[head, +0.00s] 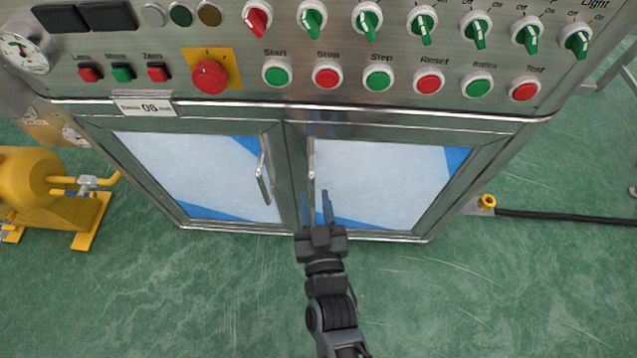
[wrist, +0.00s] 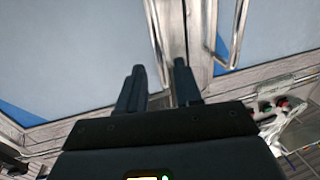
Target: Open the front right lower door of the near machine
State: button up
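The near machine's front right lower door (head: 385,185) is closed, with a pale pane and blue corners. Its vertical metal handle (head: 311,160) is at its left edge by the centre post. My gripper (head: 316,208) is open and empty, its two fingers pointing at the door near that handle's lower end. The wrist view looks upside down: the right door fills its left part, and the handle (wrist: 156,35) shows in line with the gap between the fingers (wrist: 160,85). I cannot tell how far the fingertips are from the handle.
The left lower door (head: 200,175) is also closed, its handle (head: 264,172) close beside. A control panel (head: 400,50) with knobs and buttons juts out above. A yellow pump (head: 40,190) stands at left, a black hose (head: 560,216) at right. Green floor before the doors is clear.

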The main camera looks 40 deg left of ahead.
aim_at(312, 189)
jog(key=shift+b+x, duration=0.35)
jog(key=shift+x, duration=1.9)
grip_shut()
